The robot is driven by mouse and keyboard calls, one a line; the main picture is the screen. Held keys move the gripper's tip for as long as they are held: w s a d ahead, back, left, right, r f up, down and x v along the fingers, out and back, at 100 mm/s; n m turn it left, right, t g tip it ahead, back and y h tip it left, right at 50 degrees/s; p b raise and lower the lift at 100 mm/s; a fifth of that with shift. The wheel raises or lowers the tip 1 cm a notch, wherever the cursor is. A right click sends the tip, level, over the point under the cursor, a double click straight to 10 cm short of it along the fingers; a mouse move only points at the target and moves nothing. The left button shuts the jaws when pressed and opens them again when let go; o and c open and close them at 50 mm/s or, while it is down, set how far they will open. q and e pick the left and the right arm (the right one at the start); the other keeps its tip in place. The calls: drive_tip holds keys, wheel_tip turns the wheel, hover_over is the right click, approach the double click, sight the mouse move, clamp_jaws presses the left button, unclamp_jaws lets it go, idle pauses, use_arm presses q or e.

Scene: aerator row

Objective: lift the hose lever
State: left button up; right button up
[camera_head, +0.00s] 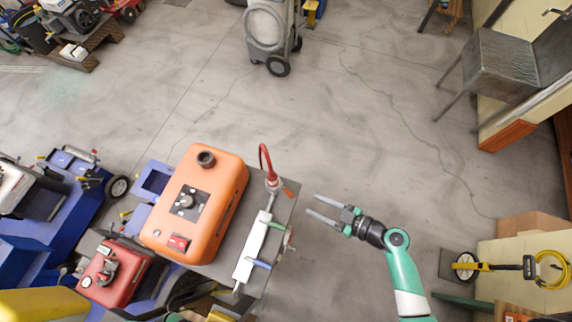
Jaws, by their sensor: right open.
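An orange machine (212,227) with a knob and a red switch stands on a grey stand (220,262). Beside it on the right runs a white manifold bar (251,246). A red hose (264,153) arches up from a fitting at the bar's far end. A small orange lever (288,192) sticks out to the right by that fitting, and a blue lever (260,264) sits nearer. Which one is the hose lever I cannot tell for certain. My right gripper (311,204) is open and empty, right of the orange lever and apart from it. My left gripper is not in view.
A red machine (112,273) and blue equipment (55,222) crowd the left. A grey wheeled machine (270,35) stands at the top. A metal chair (500,68) and a yellow hose reel (552,269) are at the right. The floor around my right gripper is clear.

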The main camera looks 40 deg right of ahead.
sight(290, 193)
drive_tip(key=x, duration=1.1)
drive_tip(key=shift+w+a+b, duration=0.2)
drive_tip(key=shift+w+b, duration=0.1)
drive_tip(key=shift+b, duration=0.05)
clamp_jaws()
idle(0.8)
